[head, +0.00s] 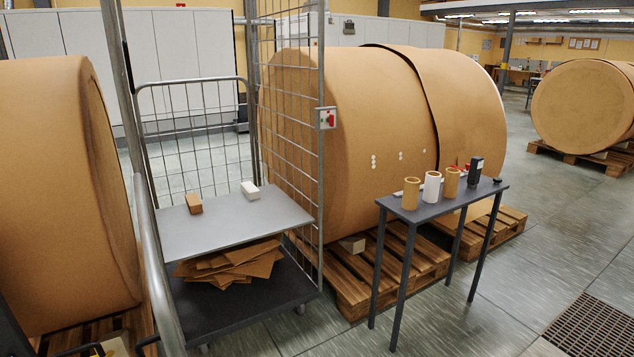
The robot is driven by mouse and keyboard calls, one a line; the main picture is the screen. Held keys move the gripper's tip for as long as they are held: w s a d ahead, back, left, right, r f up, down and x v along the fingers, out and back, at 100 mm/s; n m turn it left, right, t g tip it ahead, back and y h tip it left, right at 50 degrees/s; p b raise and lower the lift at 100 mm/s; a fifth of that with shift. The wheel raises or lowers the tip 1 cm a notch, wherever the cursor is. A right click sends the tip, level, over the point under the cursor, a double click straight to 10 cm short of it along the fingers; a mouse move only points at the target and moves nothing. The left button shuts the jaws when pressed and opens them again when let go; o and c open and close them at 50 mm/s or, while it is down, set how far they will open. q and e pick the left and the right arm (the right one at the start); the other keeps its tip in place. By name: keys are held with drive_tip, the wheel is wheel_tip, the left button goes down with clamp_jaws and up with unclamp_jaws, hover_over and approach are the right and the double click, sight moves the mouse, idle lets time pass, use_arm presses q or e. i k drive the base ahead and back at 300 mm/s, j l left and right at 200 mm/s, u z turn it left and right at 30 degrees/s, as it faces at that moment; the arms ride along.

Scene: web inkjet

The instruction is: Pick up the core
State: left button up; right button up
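Three short upright tubes stand in a row on a small dark table (462,203) at the right of centre. Two are brown cardboard cores, the left core (411,194) and the right core (451,183). A white tube (432,187) stands between them. Their tops look open. I cannot tell from the view which one is the task's core. Neither of my grippers shows in the head view, and nothing is seen touching the tubes.
A black handheld device (475,172) stands beside the tubes. A wire roll cage (300,150) holds a brown block (194,203), a white block (250,190) and cardboard sheets (230,262). Huge brown rolls (350,120) on pallets (400,262) stand behind.

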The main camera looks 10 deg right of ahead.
sight(450, 181)
drive_tip(key=i+l+u, duration=0.1)
drive_tip(key=l+u, duration=0.15)
drive_tip(key=l, duration=0.7)
drive_tip(key=i+l+u, duration=0.15)
drive_tip(key=l, duration=0.3)
drive_tip(key=l+u, duration=0.1)
drive_tip(key=l, duration=0.35)
drive_tip(key=i+l+u, duration=0.15)
drive_tip(key=l, duration=0.3)
drive_tip(key=i+l+u, duration=0.1)
drive_tip(key=l, duration=0.35)
drive_tip(key=i+l+u, duration=0.15)
drive_tip(key=l, duration=0.3)
drive_tip(key=i+l+u, duration=0.1)
drive_tip(key=l, duration=0.35)
drive_tip(key=i+l, duration=0.1)
drive_tip(key=l, duration=0.25)
drive_tip(key=i+l+u, duration=0.1)
drive_tip(key=l, duration=0.3)
drive_tip(key=i+l, duration=0.1)
drive_tip(key=l, duration=0.25)
drive_tip(key=i+l+u, duration=0.1)
drive_tip(key=l, duration=0.25)
